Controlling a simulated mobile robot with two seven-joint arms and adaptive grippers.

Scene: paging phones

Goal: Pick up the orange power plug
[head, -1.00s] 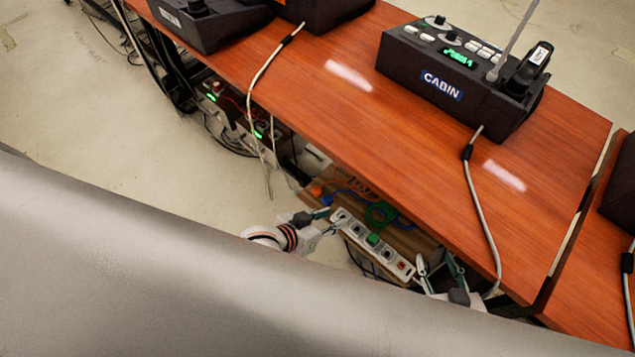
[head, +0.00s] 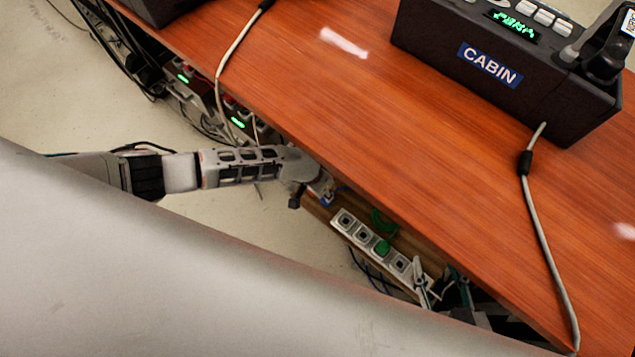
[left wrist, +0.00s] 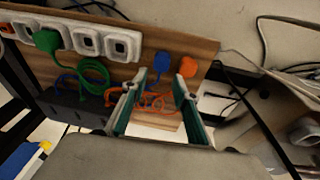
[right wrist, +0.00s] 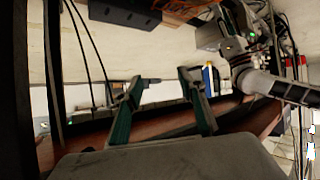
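The orange power plug (left wrist: 187,65) shows in the left wrist view on a wooden board, partly behind the right finger. A blue plug (left wrist: 161,63) is just left of it. An orange cord (left wrist: 155,101) is coiled below, between the fingers. My left gripper (left wrist: 161,80) is open and empty, its fingers in front of the plugs. In the head view my left gripper (head: 326,193) is at the board's far end and hides the orange plug. My right gripper (head: 437,280) is open beside the near end of the power strip; its right wrist view shows empty fingers (right wrist: 161,84).
A white power strip (head: 401,263) with a green plug (head: 383,248) lies on the wooden board, below the red-brown table (head: 330,110). The table edge overhangs close by. A black CABIN console (head: 478,92) stands on top. Dark cables hang around.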

